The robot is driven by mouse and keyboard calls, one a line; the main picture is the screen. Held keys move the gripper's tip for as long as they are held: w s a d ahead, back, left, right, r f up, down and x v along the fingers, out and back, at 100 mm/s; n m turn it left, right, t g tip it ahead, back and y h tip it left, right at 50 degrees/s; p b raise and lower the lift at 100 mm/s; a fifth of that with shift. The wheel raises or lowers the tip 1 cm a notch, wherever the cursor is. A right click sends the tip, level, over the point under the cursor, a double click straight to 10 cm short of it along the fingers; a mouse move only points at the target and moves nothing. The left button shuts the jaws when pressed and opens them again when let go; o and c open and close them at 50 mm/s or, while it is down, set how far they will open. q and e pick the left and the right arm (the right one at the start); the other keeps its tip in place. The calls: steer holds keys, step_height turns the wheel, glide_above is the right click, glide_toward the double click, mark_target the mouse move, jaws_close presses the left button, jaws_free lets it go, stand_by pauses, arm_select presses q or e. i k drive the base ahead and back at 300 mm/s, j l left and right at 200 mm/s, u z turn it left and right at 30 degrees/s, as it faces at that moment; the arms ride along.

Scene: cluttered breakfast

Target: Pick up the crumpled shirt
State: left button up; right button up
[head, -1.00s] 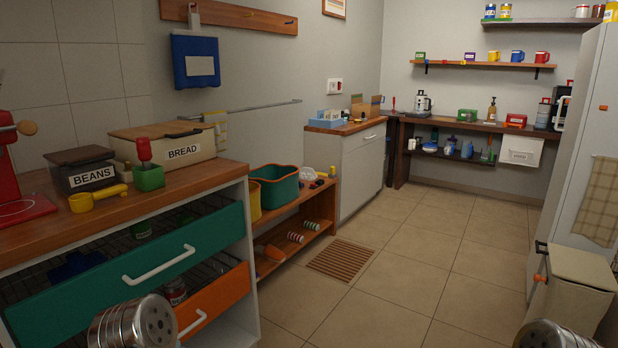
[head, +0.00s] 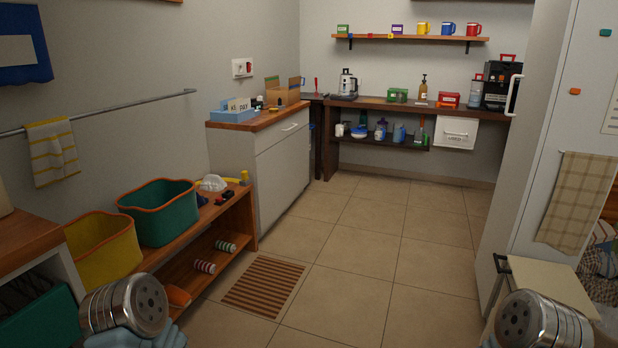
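I cannot make out a crumpled shirt for certain. Patterned fabric (head: 602,262) shows at the right edge, beyond the fridge, cut off by the frame; I cannot tell what it is. A checked cloth (head: 577,203) hangs flat on the fridge side, and a yellow-striped towel (head: 52,152) hangs from the wall rail at left. Metal links of my two arms show at the bottom left and bottom right. Neither gripper shows.
A low wooden bench with a yellow bin (head: 103,248) and a green bin (head: 160,212) stands at left. A slatted mat (head: 264,286) lies on the floor. A cream-lidded bin (head: 552,283) stands at right. The tiled floor (head: 400,245) between is clear.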

mark_target(211, 183)
steer(key=i, duration=1.2)
steer(key=i+l+u, duration=0.1)
steer(key=i, duration=1.05)
